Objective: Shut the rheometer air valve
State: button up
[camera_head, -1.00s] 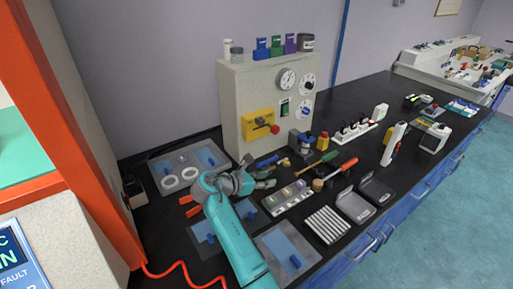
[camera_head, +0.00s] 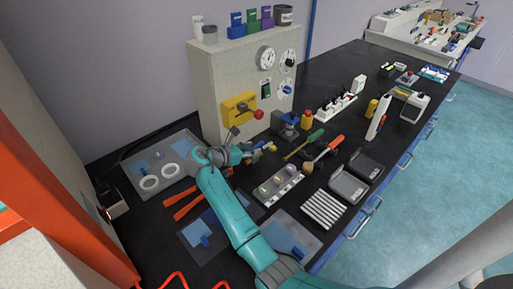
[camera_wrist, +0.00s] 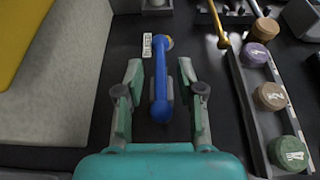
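A blue lever (camera_wrist: 160,82), which looks like the air valve's handle, lies lengthwise in the middle of the wrist view. A brass-coloured part (camera_wrist: 168,42) shows at its far end. My gripper (camera_wrist: 160,68) is open, with one finger on each side of the lever and a visible gap to both. In the head view my gripper (camera_head: 243,149) is low over the black bench, in front of the beige rheometer (camera_head: 243,75). A brass-coloured fitting (camera_head: 266,147) shows just right of the fingers there. The lever is mostly hidden by my gripper in that view.
A rack of coloured round samples (camera_head: 278,186) stands close to the right of my gripper; it also shows in the wrist view (camera_wrist: 262,105). The rheometer's wall is close on the left. Screwdrivers (camera_head: 303,145) and a blue-grey device (camera_head: 288,125) stand beyond.

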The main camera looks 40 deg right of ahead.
aim_at(251, 148)
jog(key=shift+x, duration=1.75)
grip_shut()
jog(key=m+g, duration=0.4)
jog(key=g, duration=0.1)
jog(key=shift+s+y, duration=0.25)
jog(key=shift+y, duration=0.15)
jog(key=shift+s+a+m+g+y, duration=0.1)
jog(key=shift+m+g+y, duration=0.3)
jog(key=shift+m+g, duration=0.4)
jog(key=shift+s+a+m+g+y, duration=0.15)
jog(key=shift+m+g+y, duration=0.25)
jog(key=shift+m+g, duration=0.35)
jog(key=shift+m, duration=0.25)
